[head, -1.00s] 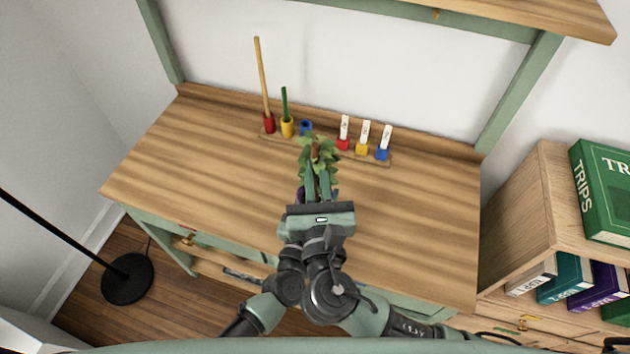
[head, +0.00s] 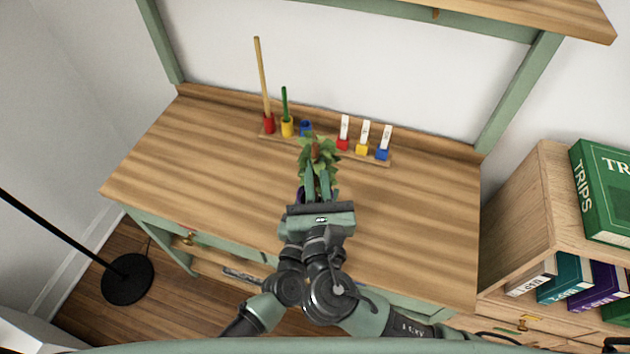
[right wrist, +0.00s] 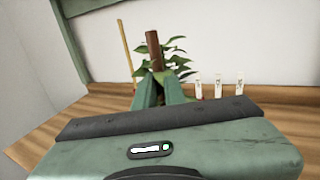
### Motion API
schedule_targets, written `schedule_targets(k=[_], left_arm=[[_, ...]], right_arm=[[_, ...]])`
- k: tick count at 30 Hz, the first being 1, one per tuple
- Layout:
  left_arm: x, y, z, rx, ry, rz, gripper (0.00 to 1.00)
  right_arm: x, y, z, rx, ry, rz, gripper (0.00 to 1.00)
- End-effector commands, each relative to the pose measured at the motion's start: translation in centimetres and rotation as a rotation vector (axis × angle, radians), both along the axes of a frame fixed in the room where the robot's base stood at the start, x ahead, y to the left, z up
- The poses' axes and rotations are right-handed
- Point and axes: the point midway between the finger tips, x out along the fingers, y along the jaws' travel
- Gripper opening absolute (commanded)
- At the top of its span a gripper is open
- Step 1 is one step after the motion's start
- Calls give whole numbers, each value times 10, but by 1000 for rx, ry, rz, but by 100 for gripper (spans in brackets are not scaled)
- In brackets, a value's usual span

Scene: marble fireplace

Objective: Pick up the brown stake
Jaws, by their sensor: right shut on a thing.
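The brown stake (right wrist: 153,52) stands upright among green leaves in the right wrist view. In the head view, its brown top (head: 315,151) shows just beyond my fingertips. My right gripper (head: 317,172) is shut on the stake above the desk; its green fingers also show in the right wrist view (right wrist: 162,90). The leafy plant (head: 305,150) surrounds the stake and fingertips. A bit of dark purple shows beside the fingers, and the stake's lower part is hidden. My left gripper is not in view.
Behind the plant, a wooden rack (head: 376,159) on the desk (head: 220,165) has red, yellow and blue holders, with a tall wooden stick (head: 262,75) and a green stick (head: 285,104). A bookcase (head: 520,215) stands right; the desk's sides are clear.

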Motion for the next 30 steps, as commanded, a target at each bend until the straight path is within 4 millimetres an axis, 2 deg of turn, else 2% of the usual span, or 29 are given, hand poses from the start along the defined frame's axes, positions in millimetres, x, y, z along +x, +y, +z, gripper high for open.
schedule_targets(k=[10, 14, 17, 20, 30], left_arm=[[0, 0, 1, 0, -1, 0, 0], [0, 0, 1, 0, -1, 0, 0], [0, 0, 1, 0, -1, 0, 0], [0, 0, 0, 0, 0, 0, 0], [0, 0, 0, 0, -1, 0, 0]], right_arm=[[0, 0, 1, 1, -1, 0, 0], [0, 0, 11, 3, -2, -1, 0], [0, 0, 29, 7, -3, -1, 0], [0, 0, 56, 11, -7, 0, 0], [0, 1, 173, 15, -10, 2, 0]])
